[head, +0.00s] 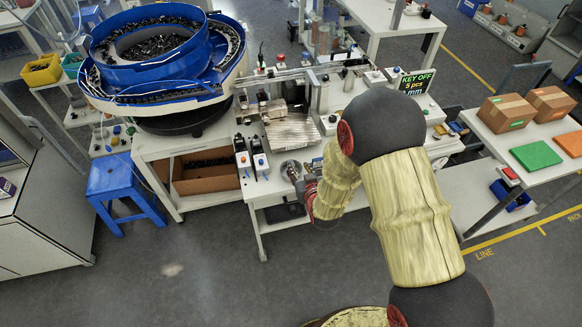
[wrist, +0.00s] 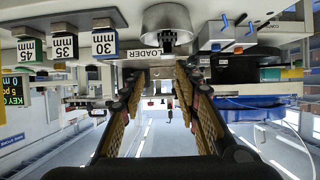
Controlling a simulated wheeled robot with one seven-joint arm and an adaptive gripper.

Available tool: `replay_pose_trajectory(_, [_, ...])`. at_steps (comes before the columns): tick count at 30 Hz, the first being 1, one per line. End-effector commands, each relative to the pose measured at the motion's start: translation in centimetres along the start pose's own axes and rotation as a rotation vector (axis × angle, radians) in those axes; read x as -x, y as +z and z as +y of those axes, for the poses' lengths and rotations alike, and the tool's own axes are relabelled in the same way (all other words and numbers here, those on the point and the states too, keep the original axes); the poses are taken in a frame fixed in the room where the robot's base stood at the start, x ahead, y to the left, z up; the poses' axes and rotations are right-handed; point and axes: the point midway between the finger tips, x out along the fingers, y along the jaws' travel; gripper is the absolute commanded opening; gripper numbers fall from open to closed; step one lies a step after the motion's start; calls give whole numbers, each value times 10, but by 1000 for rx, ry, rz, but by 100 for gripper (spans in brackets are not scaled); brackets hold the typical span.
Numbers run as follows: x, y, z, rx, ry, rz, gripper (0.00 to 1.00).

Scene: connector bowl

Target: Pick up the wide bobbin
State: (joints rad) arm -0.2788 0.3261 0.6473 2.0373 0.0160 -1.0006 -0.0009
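A silver round piece (wrist: 167,24) with a dark hub lies straight ahead of my gripper in the wrist view, just beyond the LOADER label. It may be the wide bobbin, but I cannot tell for sure. In the head view a silver round piece (head: 290,169) shows at the bench's front edge, beside my gripper (head: 299,181). In the wrist view my gripper (wrist: 160,76) is open, its two fingers spread apart with nothing between them. The fingertips look short of the silver piece. My arm hides part of the bench in the head view.
Blocks marked 30 mm (wrist: 104,42), 35 mm (wrist: 63,47) and 45 mm (wrist: 29,50) stand at the left in the wrist view. A blue bowl feeder (head: 150,62) stands left on the bench. A blue stool (head: 122,180) stands on the floor. Boxes (head: 507,112) sit right.

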Motion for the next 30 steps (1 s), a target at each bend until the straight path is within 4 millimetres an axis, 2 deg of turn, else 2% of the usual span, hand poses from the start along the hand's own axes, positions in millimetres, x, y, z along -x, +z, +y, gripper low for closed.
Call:
replay_pose_trajectory(1, [-3,12,-4,3,-6,9,32])
replay_pose_trajectory(7, [-11,24,-11,8,-15,45,32])
replay_pose_trajectory(16, [-41,20,-12,8,-15,48,32])
replay_pose_trajectory(24, [-77,16,-14,8,-15,47,32])
replay_pose_trajectory(30, [-83,15,-14,8,-15,46,32])
